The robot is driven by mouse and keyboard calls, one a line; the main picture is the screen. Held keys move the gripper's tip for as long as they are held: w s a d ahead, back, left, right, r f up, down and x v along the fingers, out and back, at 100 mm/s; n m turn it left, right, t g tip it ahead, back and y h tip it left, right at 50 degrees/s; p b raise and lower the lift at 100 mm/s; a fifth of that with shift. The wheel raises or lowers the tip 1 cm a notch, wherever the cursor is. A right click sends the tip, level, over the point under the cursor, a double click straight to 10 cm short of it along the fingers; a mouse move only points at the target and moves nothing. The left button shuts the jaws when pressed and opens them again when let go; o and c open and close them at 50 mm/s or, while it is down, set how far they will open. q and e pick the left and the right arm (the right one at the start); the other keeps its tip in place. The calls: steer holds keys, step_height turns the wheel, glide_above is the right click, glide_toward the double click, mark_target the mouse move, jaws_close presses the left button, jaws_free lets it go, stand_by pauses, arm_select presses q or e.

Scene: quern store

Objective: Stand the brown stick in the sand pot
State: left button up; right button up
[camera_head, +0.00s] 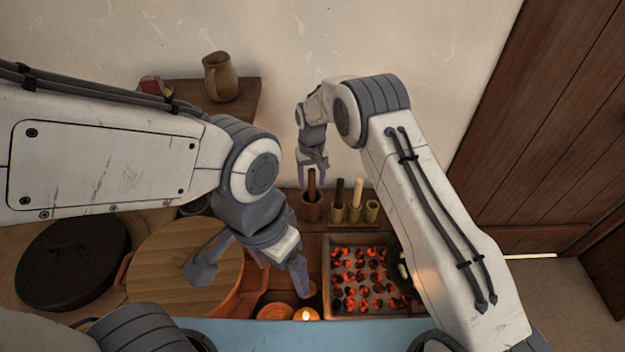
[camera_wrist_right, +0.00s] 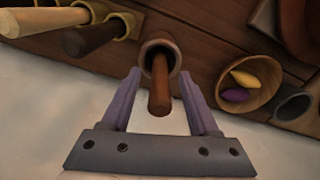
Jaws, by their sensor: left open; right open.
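The brown stick (camera_head: 312,183) stands roughly upright with its lower end in a small round brown pot (camera_head: 312,211), at the back of the table. In the right wrist view the stick (camera_wrist_right: 160,95) rises from the pot's mouth (camera_wrist_right: 148,52); whether it holds sand is too dark to tell. My right gripper (camera_head: 313,168) is open at the stick's upper end. In the right wrist view its fingers (camera_wrist_right: 160,80) are on either side of the stick, with gaps. My left gripper (camera_head: 251,279) is open and empty, above the front of the table near the round wooden lid.
A holder (camera_head: 355,222) with a dark stick (camera_head: 339,192) and a pale stick (camera_head: 357,191) stands right of the pot. A tray of glowing coals (camera_head: 328,306) lies in front. Lit candle (camera_head: 306,314), wooden lid (camera_head: 165,262) and black lid (camera_head: 72,262) fill the front and left.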

step_height(320, 180, up, 10)
steer(key=shift+r+b, duration=0.2)
steer(key=shift+b, duration=0.5)
steer(key=shift+s+a+r, duration=0.1)
steer(key=shift+s+r, duration=0.15)
steer(key=shift+r, duration=0.1)
steer(key=s+a+r+n, duration=0.1)
steer(key=s+r, duration=0.4)
steer(key=s, duration=0.5)
steer(key=s+a+r+n, duration=0.1)
steer(key=s+r, duration=0.4)
steer(key=s, duration=0.4)
steer(key=s+d+n, duration=0.1)
steer(key=s+d, duration=0.2)
steer(key=s, duration=0.6)
steer(key=s+d+n+y, duration=0.1)
steer(key=s+d, duration=0.3)
steer(key=s, duration=0.5)
steer(key=shift+s+f, duration=0.2)
steer(key=shift+s, duration=0.05)
steer(key=shift+d, duration=0.1)
